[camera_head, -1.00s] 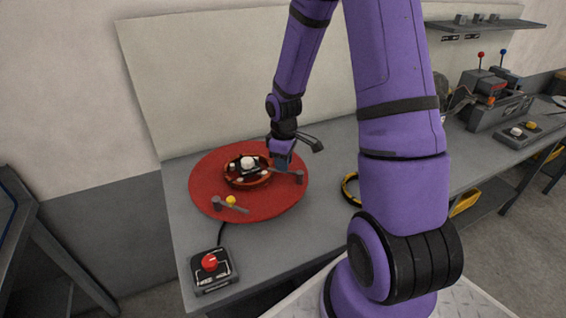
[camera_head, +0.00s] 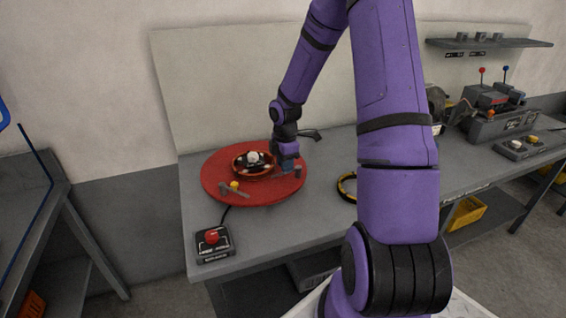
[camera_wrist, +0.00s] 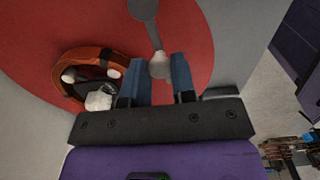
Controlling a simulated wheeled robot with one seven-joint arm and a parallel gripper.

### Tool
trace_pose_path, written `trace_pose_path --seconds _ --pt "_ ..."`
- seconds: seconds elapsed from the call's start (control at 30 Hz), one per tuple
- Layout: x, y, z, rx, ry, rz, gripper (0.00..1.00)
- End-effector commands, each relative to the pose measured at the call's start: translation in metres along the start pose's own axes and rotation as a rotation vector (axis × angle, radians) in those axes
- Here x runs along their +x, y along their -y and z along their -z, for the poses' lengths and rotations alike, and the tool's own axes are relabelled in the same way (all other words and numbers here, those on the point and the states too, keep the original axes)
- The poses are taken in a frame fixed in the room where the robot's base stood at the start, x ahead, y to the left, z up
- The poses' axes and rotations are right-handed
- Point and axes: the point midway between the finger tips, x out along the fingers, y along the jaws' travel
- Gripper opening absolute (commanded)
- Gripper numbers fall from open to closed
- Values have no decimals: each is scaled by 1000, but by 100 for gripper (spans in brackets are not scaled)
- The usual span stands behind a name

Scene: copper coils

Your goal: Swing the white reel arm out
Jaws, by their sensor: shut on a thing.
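The red round turntable (camera_head: 225,193) carries a copper coil (camera_head: 237,171) in its middle. The white reel arm is a grey bar (camera_wrist: 151,32) on a round grey post (camera_wrist: 143,8), with a whitish knob (camera_wrist: 158,67) at its free end. The post also shows in the head view (camera_head: 298,172), at the disc's right side. My gripper (camera_head: 286,169) is low over the disc, right of the coil. In the wrist view its blue fingers (camera_wrist: 156,82) are on either side of the knob, shut on it. In the head view the gripper hides the knob.
A second reel arm with a yellow knob (camera_head: 234,186) lies at the disc's front left. A control box with a red button (camera_head: 212,237) sits at the bench's front left. A yellow-black ring (camera_head: 347,188) lies to the right. A white lump (camera_wrist: 98,101) is close to my left finger.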

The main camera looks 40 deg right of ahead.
Motion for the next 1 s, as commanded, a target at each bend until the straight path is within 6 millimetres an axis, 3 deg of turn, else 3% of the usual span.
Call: trace_pose_path --seconds 0.6,1.0 --pt "0 26 -10 -548 0 0 0" --pt "0 32 -16 -732 0 -1 0"
